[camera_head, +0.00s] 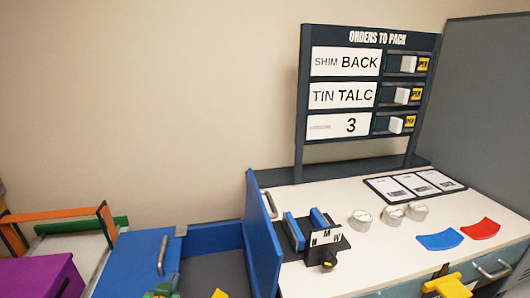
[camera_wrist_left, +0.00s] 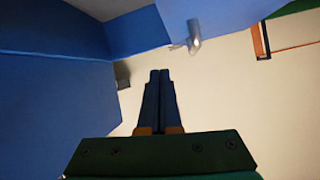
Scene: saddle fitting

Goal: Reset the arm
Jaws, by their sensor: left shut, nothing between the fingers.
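My left gripper (camera_wrist_left: 160,74) shows in the left wrist view, with a green body and two dark blue fingers pressed together. Nothing is between the fingers. Beyond the fingertips are a blue panel and the beige wall, and the fingers look apart from both. In the head view only a small green part shows at the bottom edge, by the blue box; I cannot tell whether it belongs to my left arm.
A white worktop (camera_head: 375,262) holds round silver weights (camera_head: 392,213), a red curved piece (camera_head: 481,229) and a blue one (camera_head: 440,240). An order board (camera_head: 364,95) stands behind it. A blue open panel (camera_head: 262,240) rises at its left. A purple box (camera_head: 40,277) is far left.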

